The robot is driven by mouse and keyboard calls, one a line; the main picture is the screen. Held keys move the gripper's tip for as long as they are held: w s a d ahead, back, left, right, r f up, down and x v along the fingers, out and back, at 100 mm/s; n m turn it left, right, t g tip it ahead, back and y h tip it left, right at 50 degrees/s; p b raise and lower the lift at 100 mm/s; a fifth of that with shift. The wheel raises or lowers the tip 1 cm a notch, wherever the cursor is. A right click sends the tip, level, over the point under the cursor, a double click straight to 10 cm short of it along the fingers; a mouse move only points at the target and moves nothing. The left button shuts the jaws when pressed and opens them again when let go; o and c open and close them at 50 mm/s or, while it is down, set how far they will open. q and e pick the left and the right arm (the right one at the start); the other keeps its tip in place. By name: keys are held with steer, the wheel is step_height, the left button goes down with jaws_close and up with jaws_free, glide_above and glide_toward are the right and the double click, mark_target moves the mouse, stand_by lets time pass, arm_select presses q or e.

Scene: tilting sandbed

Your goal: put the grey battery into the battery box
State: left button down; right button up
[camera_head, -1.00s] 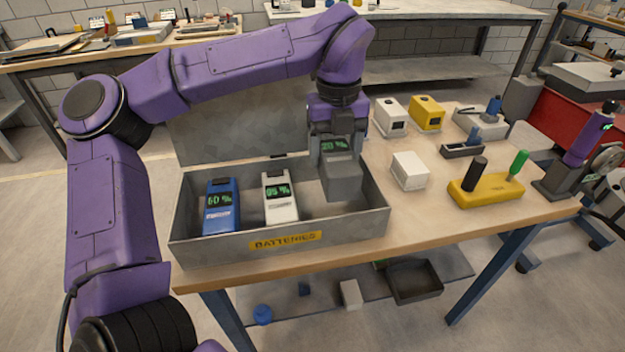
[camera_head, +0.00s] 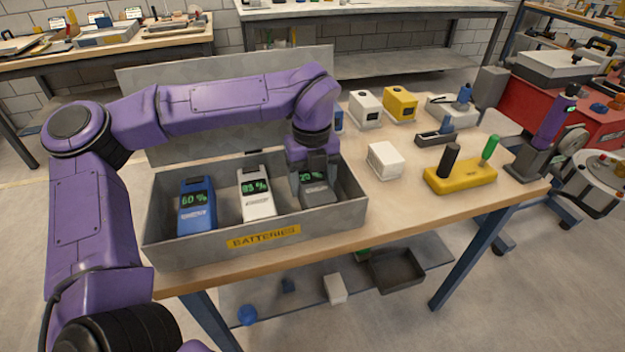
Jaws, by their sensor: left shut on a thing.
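The grey battery box (camera_head: 200,252) with a yellow "BATTERIES" label stands on the near left of the workbench, its lid open at the back. A blue battery (camera_head: 197,207) reading 60 % stands in its left part, and a white battery (camera_head: 257,196) stands in the middle. The grey battery (camera_head: 318,192), its display reading about 20 %, is inside the box's right part. My left gripper (camera_head: 314,177) reaches down into the box and is shut on the grey battery's upper part. The grey battery's base is hidden by the box's front wall. My right gripper is not in view.
On the bench (camera_head: 400,224), right of the box, are a white block (camera_head: 384,160), a yellow base with a black and a green handle (camera_head: 460,177), and white and yellow devices (camera_head: 400,104) behind. A dark tray (camera_head: 397,268) lies on the shelf below.

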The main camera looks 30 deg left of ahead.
mark_target(312, 178)
arm_select(q)
steer(key=shift+c, duration=0.6)
jaws_free()
steer(key=shift+r, duration=0.25)
step_height(312, 178, up, 12)
steer(key=p, duration=0.1)
steer(key=shift+s, duration=0.1)
